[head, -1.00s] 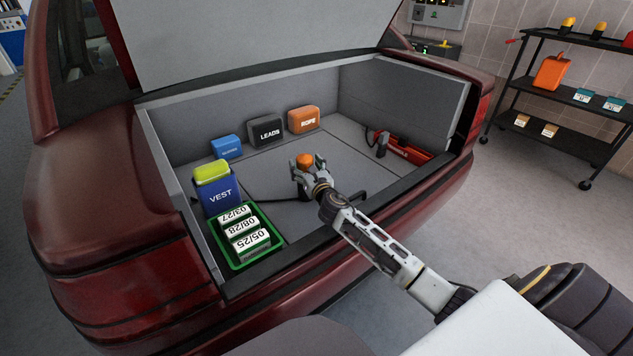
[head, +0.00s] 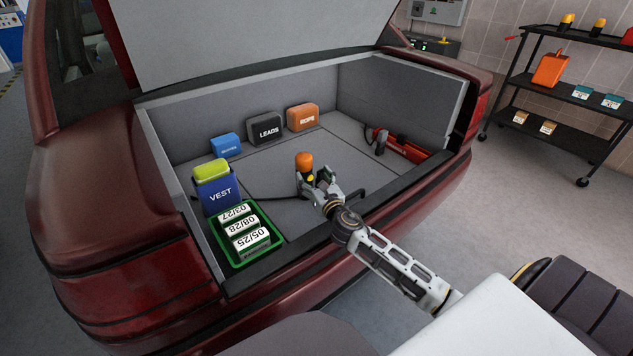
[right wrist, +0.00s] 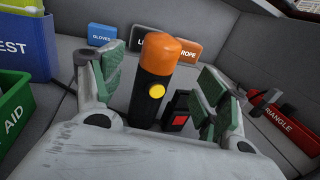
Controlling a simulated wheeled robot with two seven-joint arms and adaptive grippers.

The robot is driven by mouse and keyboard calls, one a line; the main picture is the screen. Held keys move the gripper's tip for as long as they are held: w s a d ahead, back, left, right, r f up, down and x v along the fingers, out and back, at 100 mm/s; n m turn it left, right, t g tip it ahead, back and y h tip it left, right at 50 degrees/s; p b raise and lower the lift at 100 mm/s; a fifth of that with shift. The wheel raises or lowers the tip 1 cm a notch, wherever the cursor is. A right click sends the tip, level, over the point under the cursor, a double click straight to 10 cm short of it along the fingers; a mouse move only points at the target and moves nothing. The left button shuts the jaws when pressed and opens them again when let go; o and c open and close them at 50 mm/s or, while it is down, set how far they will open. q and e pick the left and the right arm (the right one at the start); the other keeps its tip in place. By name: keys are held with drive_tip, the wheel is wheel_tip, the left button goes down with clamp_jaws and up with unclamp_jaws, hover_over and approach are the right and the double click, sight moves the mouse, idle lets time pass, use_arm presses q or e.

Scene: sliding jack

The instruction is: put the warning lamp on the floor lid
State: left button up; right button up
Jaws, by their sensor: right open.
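The warning lamp (head: 304,161) has an orange cap on a black body. It stands upright on the grey floor lid (head: 272,172) in the car's boot. The right wrist view shows the lamp (right wrist: 155,75) with a yellow button on its side. My right gripper (head: 317,184) is open on the near side of the lamp. In the right wrist view its green-padded fingers (right wrist: 160,90) are spread to either side of the lamp, with gaps showing between. The lamp's foot is partly hidden by the gripper. My left gripper is not in view.
A blue vest bag (head: 220,195) and a green tray (head: 278,238) of first-aid packs stand at the left. Gloves, leads and rope (head: 303,117) bags line the back. A red triangle case (head: 405,148) lies right. A small black piece with a red square (right wrist: 180,108) sits beside the lamp.

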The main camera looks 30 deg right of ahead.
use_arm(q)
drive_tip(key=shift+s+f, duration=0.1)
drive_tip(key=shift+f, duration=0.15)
use_arm(e)
drive_tip(key=shift+s+a, duration=0.15)
drive_tip(key=shift+s, duration=0.85)
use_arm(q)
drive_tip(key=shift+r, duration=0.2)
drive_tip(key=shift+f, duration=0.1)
